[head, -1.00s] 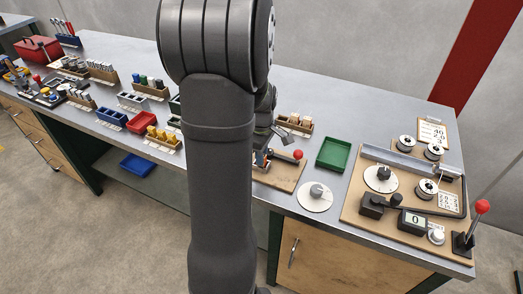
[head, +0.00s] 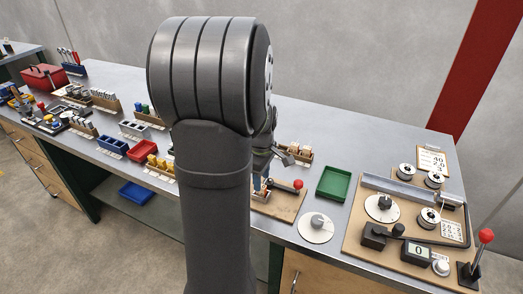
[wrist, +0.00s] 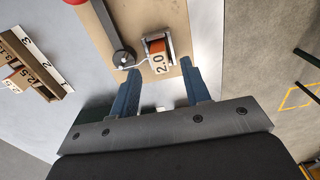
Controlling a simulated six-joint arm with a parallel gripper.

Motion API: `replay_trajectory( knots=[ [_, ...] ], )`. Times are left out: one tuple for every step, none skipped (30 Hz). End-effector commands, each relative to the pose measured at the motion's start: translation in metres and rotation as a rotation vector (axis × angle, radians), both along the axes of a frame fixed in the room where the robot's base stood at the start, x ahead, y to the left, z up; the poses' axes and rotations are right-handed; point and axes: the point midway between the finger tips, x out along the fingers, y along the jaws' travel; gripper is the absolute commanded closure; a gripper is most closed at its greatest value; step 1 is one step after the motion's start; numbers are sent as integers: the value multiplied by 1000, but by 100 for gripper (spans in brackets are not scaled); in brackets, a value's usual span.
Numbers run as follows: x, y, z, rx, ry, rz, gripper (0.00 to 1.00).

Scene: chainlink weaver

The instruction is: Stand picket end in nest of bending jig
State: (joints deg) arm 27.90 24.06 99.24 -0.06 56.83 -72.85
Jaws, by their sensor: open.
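The bending jig's tan board (head: 285,206) lies on the bench right of my arm, with a red-ball lever (head: 299,184). In the wrist view the board (wrist: 138,15) carries a round dark post (wrist: 124,58) and an orange-topped block labelled 2.0 (wrist: 159,62). The block appears to stand in a pale frame. I take it for the picket end, but cannot tell how deeply it sits. A short whitish wire runs between post and block. My gripper (wrist: 161,78) is open, its blue fingers apart on either side below the block, not touching it. My arm hides part of the jig in the head view.
A holder (wrist: 30,65) with numbered slots stands left in the wrist view. A green tray (head: 335,183) and a pale round dial (head: 316,228) are near the jig. A large board with spools (head: 405,215) lies to the right. Small racks and bins fill the left bench.

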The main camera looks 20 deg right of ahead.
Motion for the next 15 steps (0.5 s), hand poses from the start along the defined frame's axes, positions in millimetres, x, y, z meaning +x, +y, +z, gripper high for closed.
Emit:
replay_trajectory(
  knots=[
    [1, -1, 13, -3, -6, 0, 57],
    [1, -1, 21, -3, -6, 0, 57],
    [1, 0, 31, -3, -6, 0, 57],
    [1, -1, 39, -4, -6, 0, 57],
    [1, -1, 46, -4, -6, 0, 57],
    [1, 0, 56, -3, -6, 0, 57],
    [1, -1, 64, -3, -6, 0, 57],
    [1, -1, 71, -3, -6, 0, 57],
    [1, -1, 81, -3, -6, 0, 57],
    [1, -1, 87, -3, -6, 0, 57],
    [1, 0, 94, -3, -4, 0, 57],
    [1, -1, 102, -2, -5, 0, 57],
    [1, -1, 108, -2, -5, 0, 57],
    [1, 0, 113, -2, -4, 0, 57],
    [1, 0, 119, -1, -3, 0, 57]
  ],
)
